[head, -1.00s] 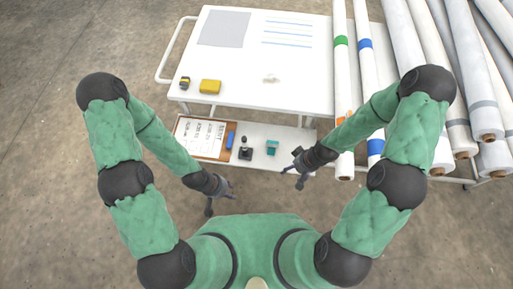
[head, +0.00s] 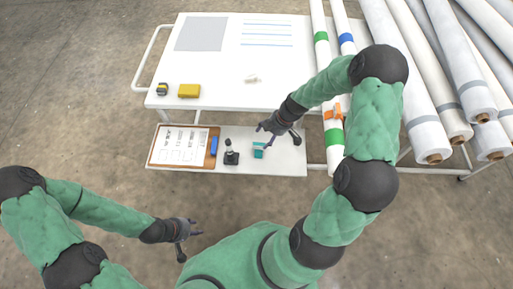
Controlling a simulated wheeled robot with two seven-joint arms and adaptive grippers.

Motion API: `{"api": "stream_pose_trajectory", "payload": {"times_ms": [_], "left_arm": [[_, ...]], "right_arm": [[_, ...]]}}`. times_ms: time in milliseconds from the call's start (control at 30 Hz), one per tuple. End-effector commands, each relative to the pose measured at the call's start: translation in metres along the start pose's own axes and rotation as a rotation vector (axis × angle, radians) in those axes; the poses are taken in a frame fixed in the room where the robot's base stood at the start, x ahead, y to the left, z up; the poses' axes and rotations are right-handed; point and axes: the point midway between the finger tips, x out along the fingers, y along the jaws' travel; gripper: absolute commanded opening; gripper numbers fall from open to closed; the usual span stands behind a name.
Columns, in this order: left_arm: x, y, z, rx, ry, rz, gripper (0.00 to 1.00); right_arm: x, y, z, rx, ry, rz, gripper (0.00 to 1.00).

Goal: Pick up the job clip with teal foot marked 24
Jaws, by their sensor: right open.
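The job clip with the teal foot (head: 258,151) stands on the low white shelf, right of a small black item. Its marking is too small to read. My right gripper (head: 277,137) is open, just above and to the right of the teal clip, its fingers spread around the space over it. It looks apart from the clip, though part of the clip's top is close behind a finger. My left gripper (head: 190,244) hangs low over the floor, away from the shelf, with its fingers spread and empty.
On the low shelf are a clipboard with sheets (head: 181,147), a blue item (head: 214,146) and a black stand-like item (head: 231,155). The white table (head: 220,75) above holds a yellow block (head: 189,91) and a tape measure (head: 162,89). White rolls (head: 430,120) fill the right.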

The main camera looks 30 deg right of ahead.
Motion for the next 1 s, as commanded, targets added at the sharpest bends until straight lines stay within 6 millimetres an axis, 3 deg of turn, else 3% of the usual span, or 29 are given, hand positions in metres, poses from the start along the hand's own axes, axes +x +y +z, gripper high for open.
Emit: {"api": "stream_pose_trajectory", "payload": {"times_ms": [100,367,633,933,967,1000], "left_arm": [[0.008,-0.003,0.0,0.0,0.0,0.0,0.4],[0.013,-0.005,0.0,0.0,0.0,0.0,0.4],[0.029,-0.011,-0.001,-0.001,0.0,0.0,0.4],[0.03,-0.011,-0.001,-0.001,0.0,0.0,0.4],[0.03,-0.011,-0.001,-0.001,0.0,0.0,0.4],[0.03,-0.011,-0.001,0.0,0.0,0.0,0.4]], "right_arm": [[0.022,0.0,0.001,-0.002,0.0,-0.002,0.72],[0.039,-0.001,0.0,0.0,0.0,0.0,0.72],[0.076,-0.004,0.001,0.001,-0.001,-0.002,0.72],[0.083,-0.004,0.0,0.001,-0.002,0.001,0.72],[0.083,-0.004,0.0,0.001,-0.002,0.001,0.69],[0.083,-0.004,0.0,0.001,-0.002,0.001,0.58]]}}
